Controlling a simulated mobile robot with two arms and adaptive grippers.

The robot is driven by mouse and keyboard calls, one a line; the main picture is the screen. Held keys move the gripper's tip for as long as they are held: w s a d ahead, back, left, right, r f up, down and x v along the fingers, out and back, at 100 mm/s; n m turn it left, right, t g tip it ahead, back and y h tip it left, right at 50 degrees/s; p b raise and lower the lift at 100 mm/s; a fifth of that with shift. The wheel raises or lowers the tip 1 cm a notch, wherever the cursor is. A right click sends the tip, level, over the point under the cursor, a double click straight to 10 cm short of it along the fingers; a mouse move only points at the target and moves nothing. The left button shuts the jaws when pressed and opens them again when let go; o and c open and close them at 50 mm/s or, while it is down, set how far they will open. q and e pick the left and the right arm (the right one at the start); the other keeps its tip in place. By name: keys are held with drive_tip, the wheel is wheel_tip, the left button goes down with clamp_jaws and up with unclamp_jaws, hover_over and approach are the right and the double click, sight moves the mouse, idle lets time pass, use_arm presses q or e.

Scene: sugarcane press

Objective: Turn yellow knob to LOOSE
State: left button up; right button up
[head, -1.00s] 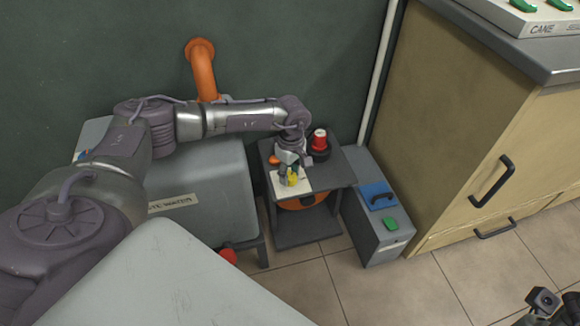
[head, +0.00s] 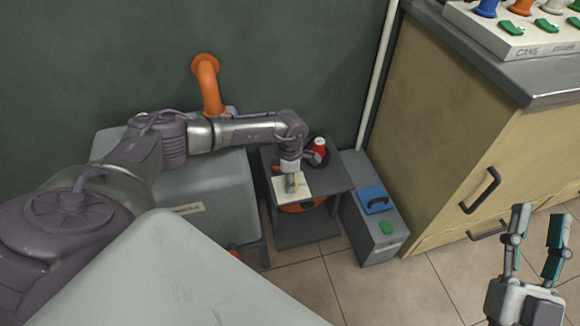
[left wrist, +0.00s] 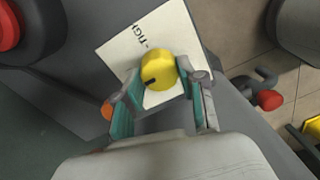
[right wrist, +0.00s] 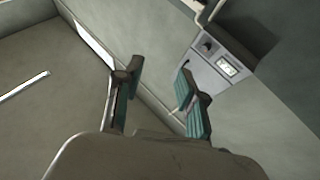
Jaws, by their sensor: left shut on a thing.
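The yellow knob (left wrist: 158,70) sits on a white plate (left wrist: 178,28) in the left wrist view. A dark mark on the knob points to the lower left. Part of a word like "TIGHT" shows on the plate at the upper left; no other word is legible. My left gripper (left wrist: 163,88) is shut on the knob, one finger on each side. In the head view the left gripper (head: 290,184) stands over the plate (head: 308,184) on the small dark stand and hides most of the knob. My right gripper (head: 537,235) is open and empty at the lower right.
A red button (head: 319,146) stands behind the plate on the stand (head: 335,178). A grey box (head: 378,238) with blue and green parts is right of it. A wooden cabinet (head: 455,130) is further right. A grey tank (head: 205,222) lies left, under my left arm.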

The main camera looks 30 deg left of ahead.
drive_tip(key=shift+w+f+g, duration=0.3)
drive_tip(key=shift+f+g, duration=0.2)
drive_tip(key=shift+f, duration=0.1)
use_arm(q)
drive_tip(key=o, duration=1.1)
drive_tip(key=shift+o, duration=0.2)
wheel_tip(320, 180, up, 12)
drive_tip(key=shift+w+a, duration=0.15)
drive_tip(key=shift+w, duration=0.05)
